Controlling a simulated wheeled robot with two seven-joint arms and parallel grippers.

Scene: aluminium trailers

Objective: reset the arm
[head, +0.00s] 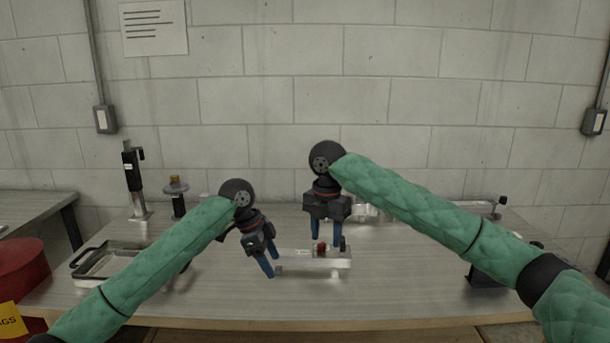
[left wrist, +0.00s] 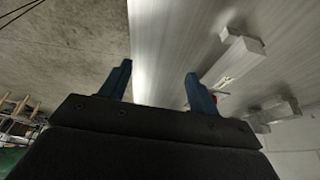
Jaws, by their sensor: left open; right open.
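My left gripper (head: 268,268) hangs tilted over the front middle of the table, its blue fingers apart and empty. In the left wrist view its two fingers (left wrist: 158,85) show apart with nothing between them. My right gripper (head: 329,230) points down over the middle of the table, behind a pale metal block with a red knob. Its blue fingers are apart, and I see nothing held in them. Both arms have green quilted sleeves and reach in from the lower corners.
The metal block (head: 315,262) lies close to both grippers; the left wrist view shows a pale block (left wrist: 240,58) too. A shallow tray (head: 88,270) is at the left, and a black upright tool (head: 133,180) stands behind it. A red bin (head: 20,268) is beyond the table's left edge.

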